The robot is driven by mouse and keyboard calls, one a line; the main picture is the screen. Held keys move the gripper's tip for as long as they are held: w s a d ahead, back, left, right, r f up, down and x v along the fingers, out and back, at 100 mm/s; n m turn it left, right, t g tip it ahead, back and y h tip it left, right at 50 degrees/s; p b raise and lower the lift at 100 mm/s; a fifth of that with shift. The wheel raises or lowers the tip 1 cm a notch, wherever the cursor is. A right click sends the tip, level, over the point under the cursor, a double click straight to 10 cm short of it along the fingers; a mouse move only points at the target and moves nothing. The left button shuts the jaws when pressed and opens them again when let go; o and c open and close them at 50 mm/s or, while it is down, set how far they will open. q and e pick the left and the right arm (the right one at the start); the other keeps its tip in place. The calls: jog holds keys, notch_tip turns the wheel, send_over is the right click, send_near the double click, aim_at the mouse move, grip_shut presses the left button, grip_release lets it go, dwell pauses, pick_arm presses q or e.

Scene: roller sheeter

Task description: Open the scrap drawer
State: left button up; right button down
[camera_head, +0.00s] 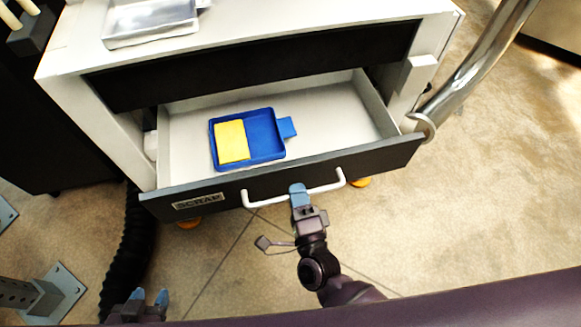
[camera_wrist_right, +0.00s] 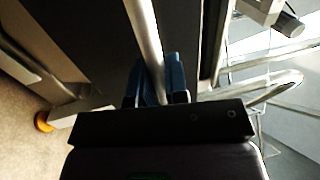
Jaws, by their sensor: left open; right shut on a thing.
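The scrap drawer (camera_head: 380,158) has a dark front with a "SCRAP" label and stands well out of the white cabinet. Its pale inside shows. A white bar handle (camera_head: 326,188) runs across the front. My right gripper (camera_head: 299,190) is shut on this handle near its middle. In the right wrist view the blue fingers of the right gripper (camera_wrist_right: 160,82) sit on both sides of the handle bar (camera_wrist_right: 146,35). My left gripper (camera_head: 149,298) is open and empty at the bottom left, below the drawer and apart from it.
In the drawer lies a blue tray (camera_head: 265,135) with a yellow block (camera_head: 232,141). A clear container (camera_head: 150,30) stands on the cabinet top. A black hose (camera_head: 128,245) hangs at the left. A metal tube (camera_head: 480,65) stands at the right. Floor in front is mostly clear.

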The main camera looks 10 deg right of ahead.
jog(key=shift+r+v, duration=0.2)
jog(key=shift+v, duration=1)
jog(key=shift+r+v, duration=0.25)
jog(key=shift+v, duration=0.95)
jog(key=shift+s, duration=0.1)
jog(key=c, duration=1.1)
grip_release()
jog(key=shift+c, duration=0.2)
jog(key=v, duration=0.7)
jog(key=shift+s, duration=0.2)
